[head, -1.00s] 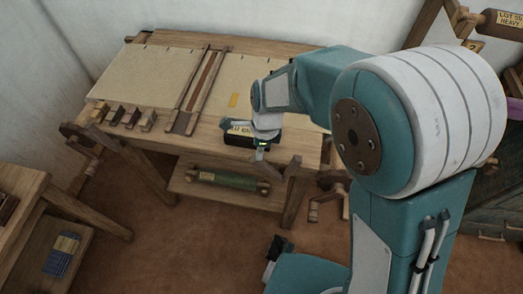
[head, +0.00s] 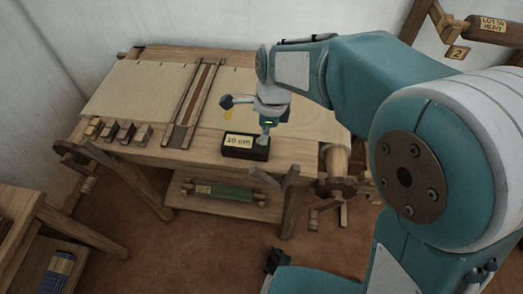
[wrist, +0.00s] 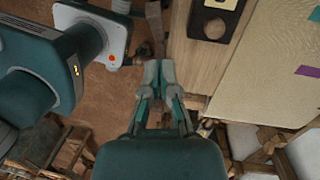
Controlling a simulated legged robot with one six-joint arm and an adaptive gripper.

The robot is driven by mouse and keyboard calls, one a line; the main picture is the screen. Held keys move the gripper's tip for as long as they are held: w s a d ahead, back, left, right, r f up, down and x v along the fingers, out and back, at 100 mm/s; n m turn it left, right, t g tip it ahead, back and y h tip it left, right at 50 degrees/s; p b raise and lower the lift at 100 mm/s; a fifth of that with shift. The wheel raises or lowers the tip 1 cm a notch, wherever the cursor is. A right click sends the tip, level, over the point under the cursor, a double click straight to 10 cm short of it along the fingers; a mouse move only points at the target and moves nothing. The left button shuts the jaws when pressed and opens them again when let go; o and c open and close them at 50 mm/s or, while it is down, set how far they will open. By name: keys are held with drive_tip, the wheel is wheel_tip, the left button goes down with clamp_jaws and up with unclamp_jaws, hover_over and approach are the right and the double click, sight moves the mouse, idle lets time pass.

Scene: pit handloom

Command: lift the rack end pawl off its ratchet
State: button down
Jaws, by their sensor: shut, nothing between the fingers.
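My gripper (head: 265,138) is shut and empty. In the head view its fingers point down over the front right part of the loom top, in line with the black block. In the wrist view the shut fingers (wrist: 158,75) lie beside the loom's wooden edge, over the brown floor. A dark toothed wheel, apparently a ratchet (head: 337,186), sits at the loom's front right corner, to the right of my gripper and apart from it. Another wheel (head: 83,152) is at the left end. I cannot make out a pawl or tell which wheel belongs to the rack.
A black block marked 10 cm (head: 245,149) stands on the loom's front edge. A lever-like wooden post (head: 287,178) rises in front. Small wooden blocks (head: 125,132) lie front left. A green roll (head: 222,191) lies on the lower shelf. A side table (head: 25,205) stands left.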

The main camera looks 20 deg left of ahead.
drive_tip(key=r, duration=0.3)
drive_tip(key=shift+w+a, duration=0.2)
drive_tip(key=shift+a, duration=0.05)
drive_tip(key=shift+a, duration=0.15)
drive_tip(key=d+r+n+t+y, duration=0.1)
drive_tip(key=d+r+n+t, duration=0.4)
drive_tip(key=d, duration=1.2)
drive_tip(key=s+d+r+n+t, duration=0.1)
drive_tip(key=s+d+r+n, duration=0.1)
drive_tip(key=s+d+n, duration=0.2)
drive_tip(key=s+d+r+n+t+h, duration=0.1)
drive_tip(key=s+d+n, duration=0.3)
drive_tip(key=d, duration=0.7)
drive_tip(key=shift+s+r+n+h, duration=0.3)
drive_tip(key=shift+s+r, duration=0.2)
drive_tip(key=shift+s, duration=0.45)
